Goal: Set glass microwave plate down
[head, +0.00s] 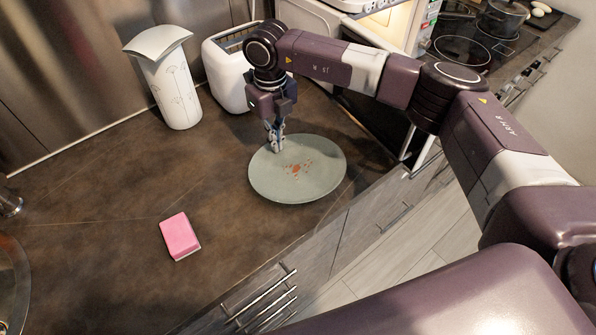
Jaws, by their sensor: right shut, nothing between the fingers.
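The glass microwave plate (313,182), round and pale green with reddish-brown stains in its middle, lies on the brown counter near its front edge. My right gripper (276,146) points down at the plate's back left part, with its fingers shut and nothing between them. I cannot tell whether the fingertips touch the plate. My left gripper is out of view.
A pink sponge (179,236) lies on the counter (110,240) to the left. A paper towel roll (170,85) and a white toaster (228,72) stand at the back. The microwave (312,18) is behind my right arm. A stove (470,45) with a pot (502,17) is at upper right.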

